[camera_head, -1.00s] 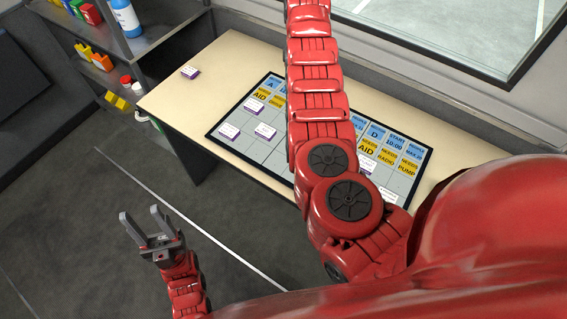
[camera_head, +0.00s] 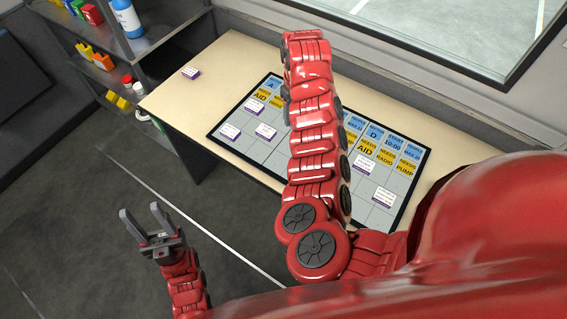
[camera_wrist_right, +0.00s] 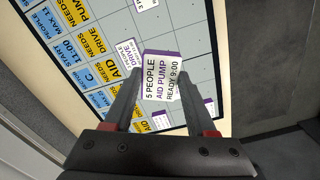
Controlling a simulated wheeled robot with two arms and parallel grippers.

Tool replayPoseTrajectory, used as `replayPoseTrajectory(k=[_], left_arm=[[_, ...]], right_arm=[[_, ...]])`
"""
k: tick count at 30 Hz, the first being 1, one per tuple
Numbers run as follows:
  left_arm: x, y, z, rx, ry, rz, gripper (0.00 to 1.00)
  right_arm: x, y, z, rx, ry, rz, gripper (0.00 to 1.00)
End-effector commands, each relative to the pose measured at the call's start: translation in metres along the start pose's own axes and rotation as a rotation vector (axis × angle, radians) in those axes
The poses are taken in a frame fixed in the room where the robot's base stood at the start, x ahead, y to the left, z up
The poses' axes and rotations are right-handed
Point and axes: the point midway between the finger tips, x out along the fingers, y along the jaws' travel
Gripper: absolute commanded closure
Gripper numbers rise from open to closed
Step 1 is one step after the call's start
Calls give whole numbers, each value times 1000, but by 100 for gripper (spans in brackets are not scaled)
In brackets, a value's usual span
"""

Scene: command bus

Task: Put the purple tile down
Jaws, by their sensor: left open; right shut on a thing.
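The purple tile (camera_wrist_right: 160,78) shows in the right wrist view, white-faced with purple edges and the words "5 PEOPLE AID PUMP READY 9:00". My right gripper (camera_wrist_right: 158,92) is shut on it, one finger on each side. The tile is over the grey grid of the board (camera_wrist_right: 195,45); I cannot tell whether it touches. In the head view the right gripper and this tile are hidden behind my red arm. The board (camera_head: 272,153) lies on the table. My left gripper (camera_head: 149,222) is open and empty over the floor, left of the table.
Several white-and-purple tiles lie on the board, including one (camera_head: 230,131) at its left and one (camera_head: 384,194) at its right. A "DRIVE" tile (camera_wrist_right: 128,54) is close beside the held one. Another tile (camera_head: 190,72) lies on the bare table (camera_head: 215,65). A shelf (camera_head: 150,42) stands left.

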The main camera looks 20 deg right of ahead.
Motion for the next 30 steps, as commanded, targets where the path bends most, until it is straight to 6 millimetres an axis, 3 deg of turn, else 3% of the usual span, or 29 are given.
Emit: replayPoseTrajectory(k=[5, 11, 24, 27, 30], left_arm=[[5, 0, -1, 0, 0, 0, 50], [12, -1, -2, 0, 0, 0, 50], [25, -1, -4, 0, 0, 0, 50], [26, -1, -4, 0, 0, 0, 50], [25, -1, -4, 0, 0, 0, 50]], right_arm=[[15, -10, 22, -61, -8, 16, 100], [38, -42, 59, -163, -5, 6, 100], [83, -120, 168, -390, -1, -1, 100], [87, -127, 178, -410, -1, -1, 100], [89, -127, 175, -416, 1, -1, 100]])
